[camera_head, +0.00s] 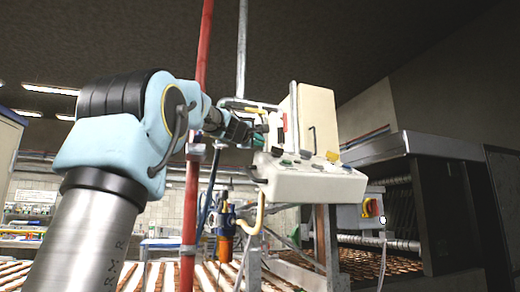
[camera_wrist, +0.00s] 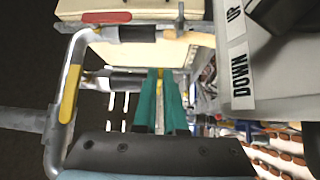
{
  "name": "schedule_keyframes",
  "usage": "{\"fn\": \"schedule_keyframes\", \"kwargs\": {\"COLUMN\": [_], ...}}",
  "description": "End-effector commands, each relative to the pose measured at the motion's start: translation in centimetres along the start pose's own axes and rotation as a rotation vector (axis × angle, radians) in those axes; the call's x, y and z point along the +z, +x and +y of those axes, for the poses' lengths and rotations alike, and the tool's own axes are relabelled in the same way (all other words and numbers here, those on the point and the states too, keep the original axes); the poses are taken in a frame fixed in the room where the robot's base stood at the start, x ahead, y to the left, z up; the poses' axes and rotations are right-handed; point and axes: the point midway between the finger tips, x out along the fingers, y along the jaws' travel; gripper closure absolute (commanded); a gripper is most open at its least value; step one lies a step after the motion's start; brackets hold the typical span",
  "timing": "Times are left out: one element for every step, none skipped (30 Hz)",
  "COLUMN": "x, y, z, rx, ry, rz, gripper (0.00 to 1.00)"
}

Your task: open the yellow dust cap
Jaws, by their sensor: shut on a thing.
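My gripper (camera_head: 258,138) is up at the left side of the pale control box (camera_head: 310,182), near its metal rails. In the wrist view its two green fingers (camera_wrist: 160,92) are close together, with a thin yellowish part (camera_wrist: 160,98) between them. I cannot tell whether this part is the yellow dust cap, as the fingers hide most of it. A small yellow piece (camera_head: 332,156) shows on top of the control box at the right, apart from my gripper.
A bent metal handle with a yellow strip (camera_wrist: 68,93) is close on the left in the wrist view. A panel marked UP and DOWN (camera_wrist: 238,65) is close on the right. A red upright pole (camera_head: 191,210) stands beside my arm. A dark oven-like machine (camera_head: 440,200) stands at right.

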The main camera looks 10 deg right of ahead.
Motion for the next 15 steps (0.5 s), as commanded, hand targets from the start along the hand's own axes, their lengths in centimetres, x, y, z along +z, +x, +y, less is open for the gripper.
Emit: {"fn": "schedule_keyframes", "kwargs": {"x": [-0.03, -0.03, -0.03, -0.04, -0.04, -0.04, -0.04, -0.03, -0.03, -0.03, -0.03, -0.03, -0.03, -0.03, -0.02], "y": [0.02, 0.02, 0.02, 0.03, 0.03, 0.03, 0.03, 0.03, 0.03, 0.02, 0.02, 0.02, 0.02, 0.02, 0.02], "z": [-0.23, -0.19, -0.14, -0.12, -0.1, -0.1, -0.1, -0.1, -0.1, -0.1, -0.1, -0.09, -0.09, -0.08, -0.08], "rx": [0.0, 0.0, 0.0, 0.0, 0.0, 0.0, 0.0, 0.0, 0.0, 0.0, 0.0, 0.0, 0.0, 0.0, 0.0], "ry": [0.002, 0.002, 0.003, 0.003, 0.002, 0.002, 0.002, 0.002, 0.002, 0.002, 0.002, 0.002, 0.002, 0.002, 0.002], "rz": [0.0, 0.0, 0.0, 0.0, 0.0, 0.0, 0.0, 0.0, 0.0, 0.0, 0.0, 0.0, 0.0, 0.0, 0.0], "gripper": [1.0, 1.0, 1.0, 1.0, 1.0, 1.0, 1.0, 1.0, 1.0, 0.9, 0.87, 0.82, 0.79, 0.76, 0.71]}}
